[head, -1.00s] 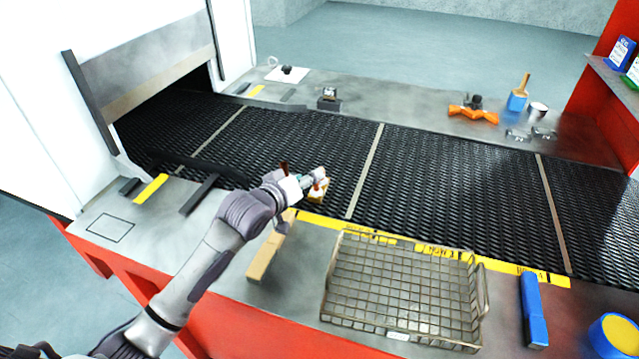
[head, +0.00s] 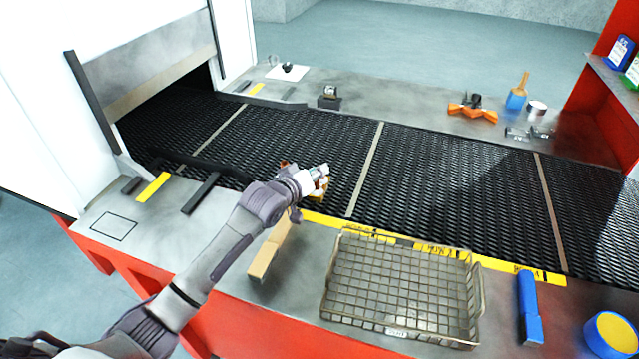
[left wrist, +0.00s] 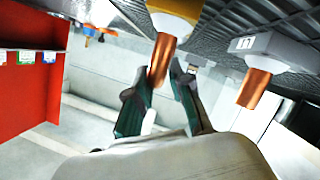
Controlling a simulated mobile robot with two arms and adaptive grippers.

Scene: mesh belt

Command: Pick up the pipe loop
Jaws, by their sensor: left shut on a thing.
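The pipe loop is mostly hidden behind my left wrist on the mesh belt in the head view. A little copper (head: 284,165) and a brass-coloured part (head: 322,190) show beside the wrist. In the left wrist view a copper pipe end (left wrist: 161,58) comes out of a brass fitting, and a second copper end (left wrist: 255,88) hangs from a grey block. My left gripper (head: 318,176) is at the loop, over the belt's near side. Its dark green fingers (left wrist: 166,80) are shut on the first copper pipe. My right gripper is not in view.
The black mesh belt (head: 440,165) has pale cross strips. A wire basket (head: 400,290) stands on the near ledge, with a tan block (head: 265,258) left of it and a blue tool (head: 530,308) to its right. An orange part (head: 472,111) lies on the far ledge.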

